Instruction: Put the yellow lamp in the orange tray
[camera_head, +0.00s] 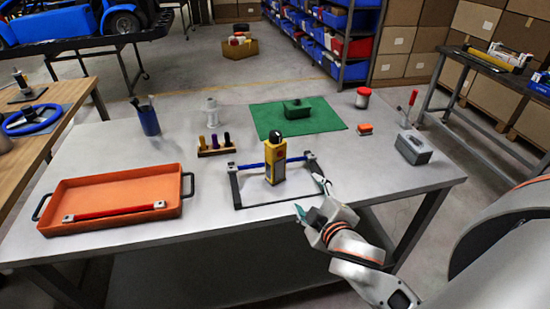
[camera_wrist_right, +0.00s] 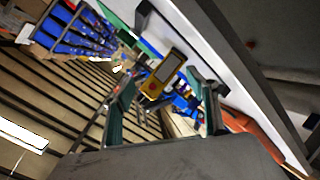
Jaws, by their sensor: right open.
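The yellow lamp (camera_head: 275,160), with a black top and a grey front panel, stands upright at the middle of the grey table, in front of or within a dark frame with a blue bar (camera_head: 250,165). It also shows in the right wrist view (camera_wrist_right: 162,74). The orange tray (camera_head: 75,190), with black handles, lies at the left of the table and holds a red bar (camera_head: 115,211). My right gripper (camera_head: 314,197) is open and empty, just right of the lamp and apart from it; its fingers show in the wrist view (camera_wrist_right: 165,115). My left gripper is not in view.
A green mat (camera_head: 318,124) with a green box (camera_head: 298,108) lies behind the lamp. A small wooden rack (camera_head: 216,149), a blue cup (camera_head: 148,121) and a grey box (camera_head: 413,148) stand on the table. The table's front right is bare.

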